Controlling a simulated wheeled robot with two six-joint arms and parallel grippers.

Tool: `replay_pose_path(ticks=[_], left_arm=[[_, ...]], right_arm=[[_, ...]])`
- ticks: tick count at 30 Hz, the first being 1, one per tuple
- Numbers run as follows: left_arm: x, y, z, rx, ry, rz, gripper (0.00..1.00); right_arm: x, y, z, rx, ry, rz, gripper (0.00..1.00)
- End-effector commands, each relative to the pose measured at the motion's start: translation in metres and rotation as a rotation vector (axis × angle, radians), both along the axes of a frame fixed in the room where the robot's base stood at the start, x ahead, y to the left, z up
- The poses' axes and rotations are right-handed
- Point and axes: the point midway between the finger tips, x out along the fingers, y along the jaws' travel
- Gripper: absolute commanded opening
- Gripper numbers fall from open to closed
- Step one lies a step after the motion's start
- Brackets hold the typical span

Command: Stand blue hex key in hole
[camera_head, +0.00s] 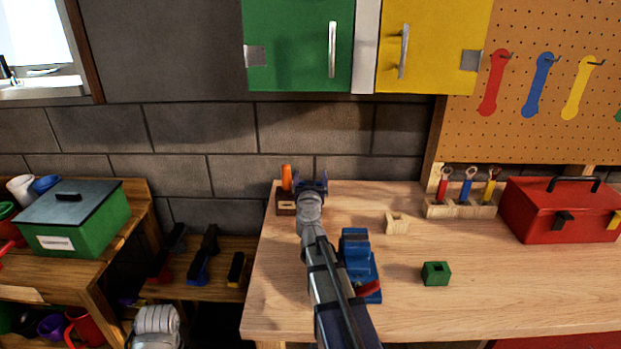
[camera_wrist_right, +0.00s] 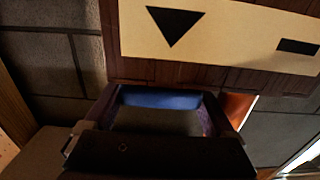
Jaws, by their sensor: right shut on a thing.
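My right gripper (camera_head: 313,185) is at the back left of the workbench, beside a small dark wooden block (camera_head: 286,208) with a cream label. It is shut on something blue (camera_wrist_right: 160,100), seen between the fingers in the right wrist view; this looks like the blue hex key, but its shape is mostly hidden. The block (camera_wrist_right: 200,72) also shows close up there, its label bearing a dark triangle and a dark bar. An orange piece (camera_head: 287,178) stands upright at the block. I cannot see the hole. My left gripper is not in view.
A blue vise (camera_head: 355,245) stands just right of my right arm. A green block (camera_head: 435,273), a small wooden cradle (camera_head: 397,222), a wooden tool rack (camera_head: 455,209) and a red toolbox (camera_head: 560,215) are further right. Bare bench lies between them.

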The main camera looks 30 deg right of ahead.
Motion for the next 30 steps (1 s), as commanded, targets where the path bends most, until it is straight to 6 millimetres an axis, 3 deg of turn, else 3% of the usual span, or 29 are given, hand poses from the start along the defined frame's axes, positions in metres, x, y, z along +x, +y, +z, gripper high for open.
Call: replay_pose_path(ticks=[7, 8, 10, 22, 30], left_arm=[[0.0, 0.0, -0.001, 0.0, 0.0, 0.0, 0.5], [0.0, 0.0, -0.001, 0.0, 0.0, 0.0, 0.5], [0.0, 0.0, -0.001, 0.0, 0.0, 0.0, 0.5], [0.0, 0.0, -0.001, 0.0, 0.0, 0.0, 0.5], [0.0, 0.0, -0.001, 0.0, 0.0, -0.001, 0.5]], right_arm=[[0.0, 0.0, -0.001, 0.0, 0.0, 0.0, 0.35], [0.0, 0.0, -0.001, 0.0, 0.0, 0.0, 0.9], [0.0, 0.0, -0.001, 0.0, 0.0, 0.0, 0.98], [-0.006, 0.004, -0.001, 0.0, 0.0, 0.0, 1.0], [-0.038, 0.023, -0.001, 0.0, 0.0, 0.002, 1.0]])
